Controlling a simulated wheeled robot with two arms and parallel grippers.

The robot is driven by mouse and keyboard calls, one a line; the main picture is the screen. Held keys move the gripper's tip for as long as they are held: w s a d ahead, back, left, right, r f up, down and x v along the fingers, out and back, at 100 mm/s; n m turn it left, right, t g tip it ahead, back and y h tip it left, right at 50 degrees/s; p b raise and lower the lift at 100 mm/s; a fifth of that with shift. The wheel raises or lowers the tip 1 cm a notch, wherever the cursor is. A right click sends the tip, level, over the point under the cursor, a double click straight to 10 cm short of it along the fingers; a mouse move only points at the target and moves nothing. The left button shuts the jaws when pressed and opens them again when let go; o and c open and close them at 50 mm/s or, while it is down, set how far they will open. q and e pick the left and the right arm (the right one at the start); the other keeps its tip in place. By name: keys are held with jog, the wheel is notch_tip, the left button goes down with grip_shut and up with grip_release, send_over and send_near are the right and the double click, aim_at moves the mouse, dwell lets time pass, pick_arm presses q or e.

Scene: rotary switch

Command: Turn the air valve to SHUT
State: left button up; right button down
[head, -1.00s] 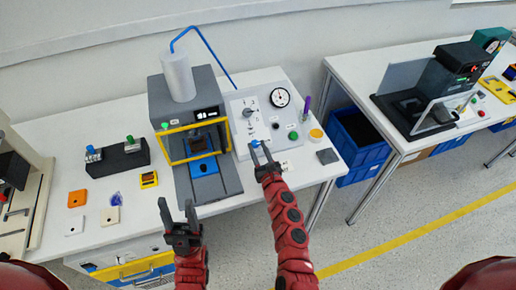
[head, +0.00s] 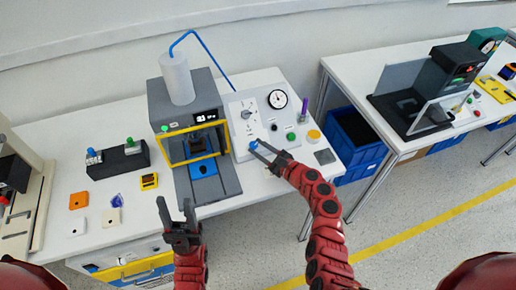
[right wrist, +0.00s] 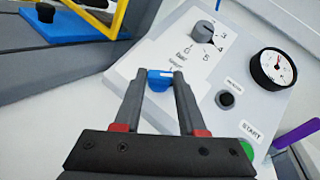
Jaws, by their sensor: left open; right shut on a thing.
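The air valve appears to be the small blue handle (head: 253,145) low on the left of the sloped light panel (head: 238,102). In the right wrist view the blue handle (right wrist: 160,78) lies between the fingertips, its bar running across the picture. My right gripper (head: 260,150) is shut on it, coming from the lower right; the gripper also shows in the right wrist view (right wrist: 162,84). The lettering around the handle is hidden or too small to read. My left gripper (head: 175,205) is open and empty in front of the press, away from the panel.
A grey numbered dial (right wrist: 203,31), a gauge (right wrist: 273,67), a black button (right wrist: 226,99) and a green START button (right wrist: 247,149) share the panel. The press (head: 187,115) stands close on the left. A purple upright thing (head: 304,105) is at the panel's right.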

jog(key=n+g, duration=0.2)
jog(key=n+y, duration=0.1)
jog(key=shift+w+d+r+n+g, duration=0.1)
jog(key=shift+w+d+n+g, duration=0.1)
jog(key=shift+w+n+g, duration=0.15)
jog(key=n+g+b, duration=0.1)
jog(key=n+g, duration=0.2)
jog(key=n+g+b, duration=0.2)
jog(key=n, duration=0.1)
jog(key=shift+w+r+g, duration=0.15)
jog(key=shift+w+g, duration=0.05)
jog(key=shift+g, duration=0.05)
jog(key=shift+n+g+h+b, duration=0.5)
jog(key=shift+n+g+b, duration=0.2)
jog(key=shift+n, duration=0.35)
jog(key=shift+r, duration=0.15)
jog(key=shift+c, duration=2.4)
grip_release()
jog(key=shift+a, duration=0.1)
